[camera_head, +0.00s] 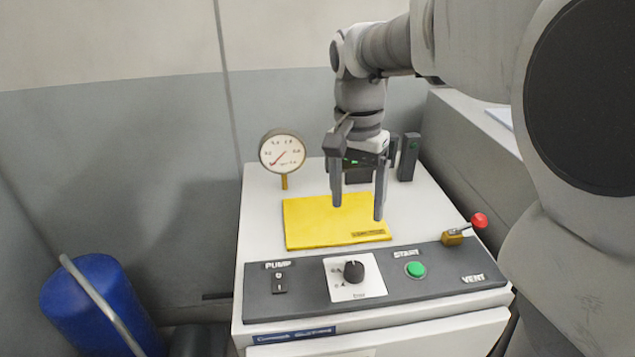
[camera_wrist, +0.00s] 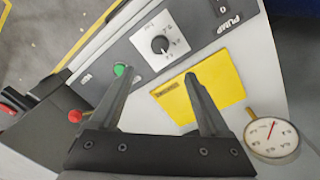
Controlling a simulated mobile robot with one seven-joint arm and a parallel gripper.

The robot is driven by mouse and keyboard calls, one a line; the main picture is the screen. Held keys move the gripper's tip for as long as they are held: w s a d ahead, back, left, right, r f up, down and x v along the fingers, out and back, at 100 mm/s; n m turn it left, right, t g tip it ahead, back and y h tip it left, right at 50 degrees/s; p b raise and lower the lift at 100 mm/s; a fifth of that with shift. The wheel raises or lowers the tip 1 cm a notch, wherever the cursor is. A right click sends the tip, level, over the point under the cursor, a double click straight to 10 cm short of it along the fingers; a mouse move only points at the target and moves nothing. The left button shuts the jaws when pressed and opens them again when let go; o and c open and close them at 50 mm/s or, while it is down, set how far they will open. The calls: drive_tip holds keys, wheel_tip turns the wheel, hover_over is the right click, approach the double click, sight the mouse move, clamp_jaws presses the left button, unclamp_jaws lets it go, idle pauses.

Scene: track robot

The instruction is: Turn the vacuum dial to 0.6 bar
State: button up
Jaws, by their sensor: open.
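The vacuum dial (camera_head: 354,271) is a black knob on a white plate at the middle of the dark front panel. It also shows in the wrist view (camera_wrist: 160,44), with a scale around it too small to read surely. My gripper (camera_head: 358,212) is open and empty, pointing down above the yellow plate, behind and above the dial and apart from it. In the wrist view the two fingers (camera_wrist: 158,85) reach toward the panel. The round gauge (camera_head: 283,152) stands at the back left on a brass stem, its red needle pointing to the lower left.
The yellow plate (camera_head: 318,222) lies on the white machine top. The panel has a PUMP switch (camera_head: 280,283) at left, a green START button (camera_head: 415,269) and a red-knobbed VENT lever (camera_head: 479,221) at right. A blue cylinder (camera_head: 95,305) stands on the floor at left.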

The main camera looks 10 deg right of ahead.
sight(355, 266)
drive_tip(key=f, duration=1.4)
drive_tip(key=shift+s+d+f, duration=0.3)
drive_tip(key=shift+d+f, duration=0.05)
clamp_jaws()
